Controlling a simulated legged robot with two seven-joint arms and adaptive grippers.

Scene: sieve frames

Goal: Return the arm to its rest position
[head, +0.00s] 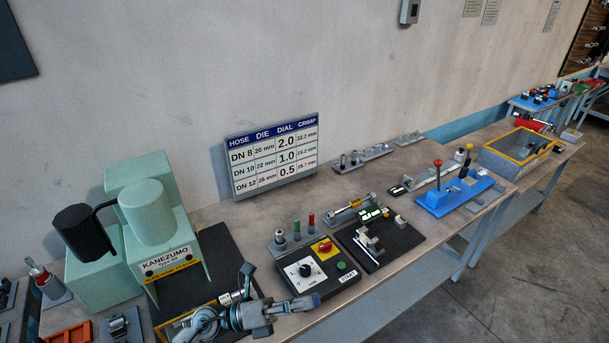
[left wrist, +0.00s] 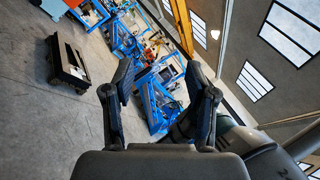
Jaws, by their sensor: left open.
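My left gripper (head: 278,290) shows at the bottom of the head view, in front of the bench's near edge, beside the control box. Its fingers are spread and nothing is between them. In the left wrist view my left gripper (left wrist: 160,90) is open and empty, its two dark fingers well apart, facing across the hall toward floor and distant blue workbenches. My right gripper is in neither view.
A pale green KANEZUMO machine (head: 150,235) stands at the left of the bench. A control box (head: 312,272) with a dial lies close to my gripper. A dial chart (head: 272,158) leans at the wall. A blue fixture (head: 460,193) sits farther right. Open floor (head: 540,260) lies at right.

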